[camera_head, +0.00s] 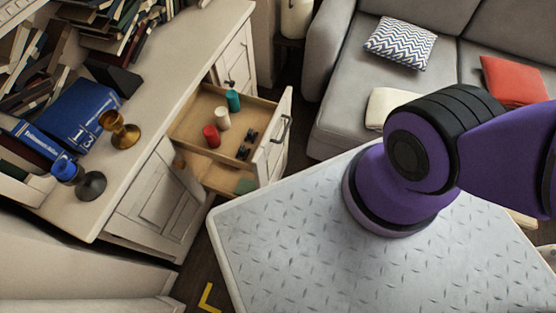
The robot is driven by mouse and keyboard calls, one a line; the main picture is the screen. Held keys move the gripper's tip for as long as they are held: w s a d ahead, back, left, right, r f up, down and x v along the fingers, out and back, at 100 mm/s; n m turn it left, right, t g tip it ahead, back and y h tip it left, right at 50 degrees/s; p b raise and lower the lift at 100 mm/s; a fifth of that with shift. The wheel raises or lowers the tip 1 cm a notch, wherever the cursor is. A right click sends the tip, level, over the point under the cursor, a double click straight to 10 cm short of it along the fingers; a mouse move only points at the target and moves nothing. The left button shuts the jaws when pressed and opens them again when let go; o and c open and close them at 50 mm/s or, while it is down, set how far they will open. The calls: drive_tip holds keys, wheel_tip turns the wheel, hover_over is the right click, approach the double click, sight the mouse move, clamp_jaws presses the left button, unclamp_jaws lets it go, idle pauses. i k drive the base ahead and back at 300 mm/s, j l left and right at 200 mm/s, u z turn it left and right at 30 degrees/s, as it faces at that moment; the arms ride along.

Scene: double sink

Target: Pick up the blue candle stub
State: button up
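A short blue candle stub (67,171) is at the left, at the top of a dark candlestick (91,185) that appears to lie tipped on the cabinet top. The candlestick's base faces right, near the counter's front edge. A brassy candlestick (122,133) stands a little behind it with no candle visible. My purple arm fills the right side, well apart from the stub. My gripper is outside the view.
An open drawer (190,117) holds a teal cylinder (233,101), a white one (222,118), a red one (211,136) and small dark items. A lower drawer is partly open. Books (80,112) crowd behind the candlesticks. A grey sofa (352,75) stands beyond.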

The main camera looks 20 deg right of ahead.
sight(64, 169)
drive_tip(key=u, duration=1.5)
drive_tip(key=i+j+z, duration=0.2)
drive_tip(key=z, duration=0.2)
drive_tip(key=i+j+z, duration=0.5)
drive_tip(key=j+z, duration=0.15)
drive_tip(key=z, duration=0.2)
